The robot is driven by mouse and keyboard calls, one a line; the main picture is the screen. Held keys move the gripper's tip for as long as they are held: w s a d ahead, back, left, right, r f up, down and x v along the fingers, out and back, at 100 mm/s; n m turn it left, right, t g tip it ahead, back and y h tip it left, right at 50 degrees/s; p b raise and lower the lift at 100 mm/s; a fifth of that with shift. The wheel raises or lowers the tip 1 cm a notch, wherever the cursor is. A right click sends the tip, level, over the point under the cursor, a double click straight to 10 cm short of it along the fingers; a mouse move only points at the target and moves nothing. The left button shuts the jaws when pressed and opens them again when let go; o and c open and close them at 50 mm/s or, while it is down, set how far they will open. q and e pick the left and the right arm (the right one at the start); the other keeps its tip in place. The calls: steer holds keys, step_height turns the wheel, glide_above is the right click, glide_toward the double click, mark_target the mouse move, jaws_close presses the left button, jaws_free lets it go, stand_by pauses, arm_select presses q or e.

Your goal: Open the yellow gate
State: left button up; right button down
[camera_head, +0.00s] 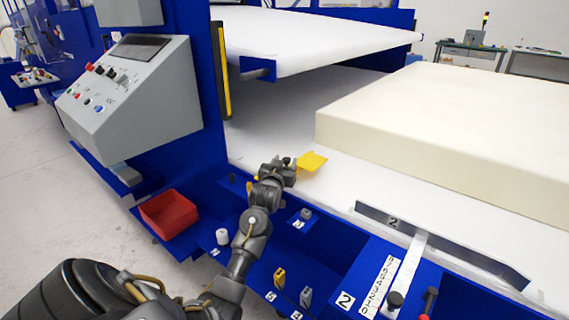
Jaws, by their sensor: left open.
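A small flat yellow plate (312,161), which looks like the yellow gate, sits at the near edge of the white machine bed, left of the foam block. My left gripper (292,167) is open, just left of the plate and very close to it. I cannot tell whether the fingers touch the plate or are around it. The gripper and wrist hide what lies under and behind them, including any mount of the plate. My right gripper is not in view.
A large cream foam block (430,125) lies on the white bed (270,128) at the right. A grey control box (140,95) and a red bin (169,213) stand left of my arm. Knobs and small levers (280,279) line the blue front ledge.

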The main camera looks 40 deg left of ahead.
arm_select(q)
steer(key=shift+c, duration=0.5)
jaws_close()
steer(key=shift+r, duration=0.1)
steer(key=shift+r, duration=0.25)
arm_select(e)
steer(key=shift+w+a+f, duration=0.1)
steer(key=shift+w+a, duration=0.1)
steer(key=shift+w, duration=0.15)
